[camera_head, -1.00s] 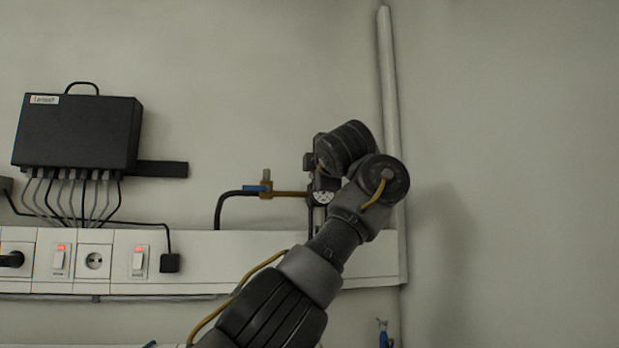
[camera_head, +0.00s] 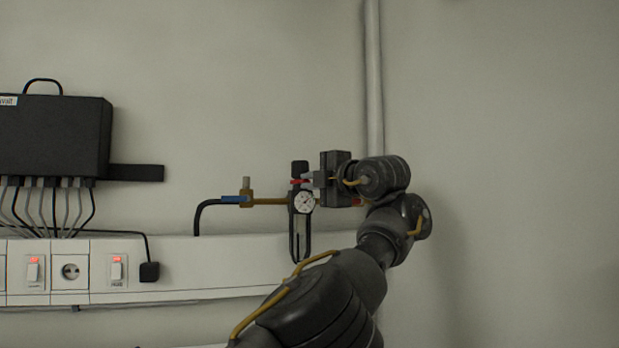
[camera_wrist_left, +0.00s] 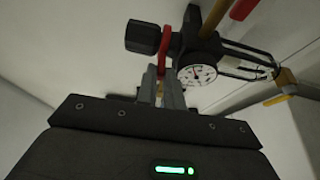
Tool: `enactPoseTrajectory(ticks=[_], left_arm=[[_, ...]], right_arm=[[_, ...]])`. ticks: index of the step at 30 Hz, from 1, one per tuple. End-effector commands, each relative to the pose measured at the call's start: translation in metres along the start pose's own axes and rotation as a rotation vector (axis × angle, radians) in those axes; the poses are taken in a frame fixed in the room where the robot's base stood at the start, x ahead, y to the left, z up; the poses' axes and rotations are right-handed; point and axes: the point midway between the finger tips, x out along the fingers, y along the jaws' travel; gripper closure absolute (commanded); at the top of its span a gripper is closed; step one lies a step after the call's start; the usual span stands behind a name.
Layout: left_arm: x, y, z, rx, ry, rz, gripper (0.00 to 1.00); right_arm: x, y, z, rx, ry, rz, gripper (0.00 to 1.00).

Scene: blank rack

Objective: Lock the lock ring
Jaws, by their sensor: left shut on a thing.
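The lock ring (camera_head: 298,181) is a thin red ring under the black knob (camera_head: 300,168) of a wall-mounted pressure regulator. The regulator has a round white gauge (camera_head: 304,202) and a clear-sided bowl below. My left gripper (camera_head: 315,181) reaches it from the right, with its fingers shut on the red ring. In the left wrist view the red ring (camera_wrist_left: 165,44) rises from between the fingertips (camera_wrist_left: 161,80), beside the knob (camera_wrist_left: 147,36) and the gauge (camera_wrist_left: 197,74). The fingers hide part of the ring. I cannot tell how far it is turned. My right gripper is out of view.
A brass pipe with a blue-handled valve (camera_head: 235,199) joins the regulator from the left. A white socket trunking (camera_head: 200,270) runs below. A black box (camera_head: 50,138) with cables hangs at left. A vertical pipe (camera_head: 374,85) stands behind my wrist. The wall at right is clear.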

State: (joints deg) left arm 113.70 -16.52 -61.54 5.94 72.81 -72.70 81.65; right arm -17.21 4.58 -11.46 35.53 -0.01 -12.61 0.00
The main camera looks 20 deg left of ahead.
Motion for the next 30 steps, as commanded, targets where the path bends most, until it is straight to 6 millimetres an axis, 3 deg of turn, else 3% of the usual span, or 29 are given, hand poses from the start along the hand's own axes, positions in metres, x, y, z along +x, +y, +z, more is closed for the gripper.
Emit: enactPoseTrajectory(ticks=[6, 7, 11, 30], left_arm=[[-0.0008, -0.0002, 0.0009, 0.002, -0.003, 0.000, 1.00], [-0.0008, -0.0002, 0.0009, 0.002, -0.003, 0.000, 0.87], [-0.0003, -0.0003, 0.0004, 0.002, -0.002, 0.000, 0.70], [0.0017, -0.0060, -0.0008, 0.002, -0.015, -0.008, 0.69]], right_arm=[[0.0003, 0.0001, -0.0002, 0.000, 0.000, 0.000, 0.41], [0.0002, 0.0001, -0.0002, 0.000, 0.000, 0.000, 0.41], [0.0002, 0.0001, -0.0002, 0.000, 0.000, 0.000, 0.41], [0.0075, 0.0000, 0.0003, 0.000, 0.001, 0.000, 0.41]])
